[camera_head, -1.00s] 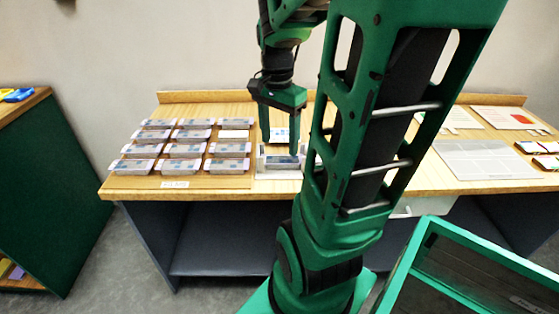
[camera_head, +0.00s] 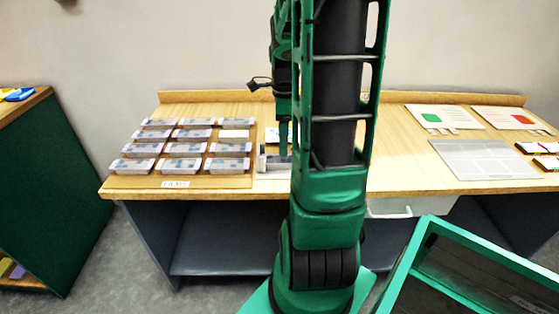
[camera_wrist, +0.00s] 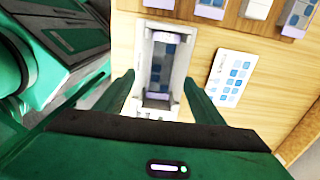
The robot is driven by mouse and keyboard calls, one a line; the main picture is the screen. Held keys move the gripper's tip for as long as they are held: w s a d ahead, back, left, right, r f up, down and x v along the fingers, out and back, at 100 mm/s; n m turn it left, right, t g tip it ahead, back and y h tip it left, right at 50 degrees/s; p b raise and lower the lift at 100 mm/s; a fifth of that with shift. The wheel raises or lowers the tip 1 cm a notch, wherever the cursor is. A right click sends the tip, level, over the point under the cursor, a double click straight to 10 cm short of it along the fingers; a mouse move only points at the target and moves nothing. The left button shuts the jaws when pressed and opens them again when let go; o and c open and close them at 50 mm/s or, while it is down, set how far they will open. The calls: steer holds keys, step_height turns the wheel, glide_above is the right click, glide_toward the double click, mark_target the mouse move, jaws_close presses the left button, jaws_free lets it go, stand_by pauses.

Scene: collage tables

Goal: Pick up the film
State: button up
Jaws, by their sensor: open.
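Several film packs (camera_head: 183,165), pale with blue patches, stand in rows on a wooden board at the table's left, behind a "FILMS" label (camera_head: 175,184). Right of them is a grey holder (camera_head: 262,160), partly hidden by my arm. In the wrist view the holder (camera_wrist: 143,58) has a blue-and-white checked piece (camera_wrist: 158,62) inside it; I cannot tell whether that is a film. My gripper (camera_wrist: 158,82) is open and empty, its fingers on either side of the holder. In the head view the gripper is mostly hidden behind my arm.
A white card with blue squares (camera_wrist: 232,77) lies beside the holder. A grey gridded sheet (camera_head: 485,160) and cards with green and red patches (camera_head: 443,117) lie on the table's right. A green-rimmed bin (camera_head: 425,250) stands at front right. A low green cabinet (camera_head: 50,190) is at left.

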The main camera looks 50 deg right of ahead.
mark_target(283, 159)
steer(key=shift+w+d+f, duration=0.1)
steer(key=shift+f, duration=1.25)
steer(key=shift+d+f, duration=0.1)
steer(key=shift+f, duration=1.25)
steer(key=shift+c, duration=0.2)
steer(key=c, duration=1.1)
steer(key=shift+o, duration=0.2)
steer(key=shift+r, duration=0.1)
